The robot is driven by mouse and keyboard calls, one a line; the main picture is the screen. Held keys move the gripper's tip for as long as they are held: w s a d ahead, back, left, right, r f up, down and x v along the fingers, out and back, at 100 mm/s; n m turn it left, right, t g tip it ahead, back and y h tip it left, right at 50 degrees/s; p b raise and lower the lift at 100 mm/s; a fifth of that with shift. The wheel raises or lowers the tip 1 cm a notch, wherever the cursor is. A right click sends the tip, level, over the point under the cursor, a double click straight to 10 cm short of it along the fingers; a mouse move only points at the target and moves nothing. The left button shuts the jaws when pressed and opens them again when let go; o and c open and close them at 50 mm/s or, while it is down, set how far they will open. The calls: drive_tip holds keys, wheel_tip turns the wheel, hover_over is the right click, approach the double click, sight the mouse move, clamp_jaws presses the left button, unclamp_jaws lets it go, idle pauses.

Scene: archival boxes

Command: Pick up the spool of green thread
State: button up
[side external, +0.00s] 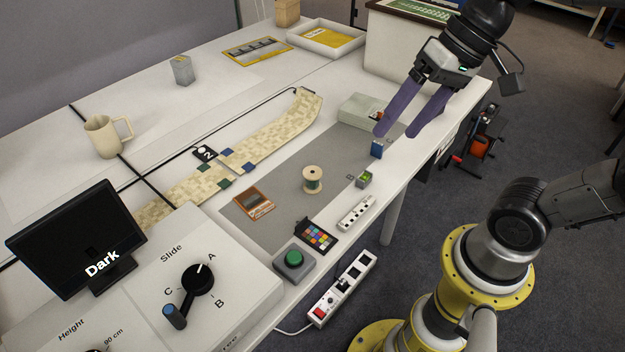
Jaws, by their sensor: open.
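The spool of green thread (313,185) stands upright on the grey mat (288,160), with pale flanges and a band of green thread between them. My gripper (411,133) has purple fingers and is open and empty. It hangs above the right part of the table, to the right of the spool and farther back in the picture, clear of it. Nothing hides the spool.
A grey box (362,111) stands near my fingers. An unrolled patterned scroll (250,148) lies left.

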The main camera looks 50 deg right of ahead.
drive_tip(key=w+d+f+m+g+y, duration=0.1)
drive_tip(key=w+f+m+y, duration=0.15)
drive_tip(key=w, duration=0.35)
drive_tip(key=w+d+f+m+y, duration=0.2)
drive_tip(key=w+f+m, duration=0.15)
drive_tip(key=w, duration=0.35)
drive_tip(key=w+d+f+m+g+y, duration=0.1)
drive_tip(key=w+f+m+y, duration=0.1)
drive_tip(key=w+m, duration=0.3)
drive_tip(key=w+d+f+m+t+y, duration=0.1)
drive_tip(key=w+d+f+m, duration=0.2)
drive_tip(key=f, duration=0.4)
drive_tip(key=w+d+f+m+t+y, duration=0.1)
drive_tip(key=w+d+f+m, duration=0.15)
drive_tip(key=d+f, duration=0.35)
drive_tip(key=m+t, duration=0.1)
drive_tip(key=m, duration=0.1)
approach(307, 182)
drive_tip(key=shift+y, duration=0.25)
drive_tip(key=x, duration=1.1)
drive_tip(key=shift+w+d+f, duration=0.1)
drive_tip(key=shift+w+f, duration=0.1)
drive_tip(key=shift+f, duration=0.15)
clamp_jaws()
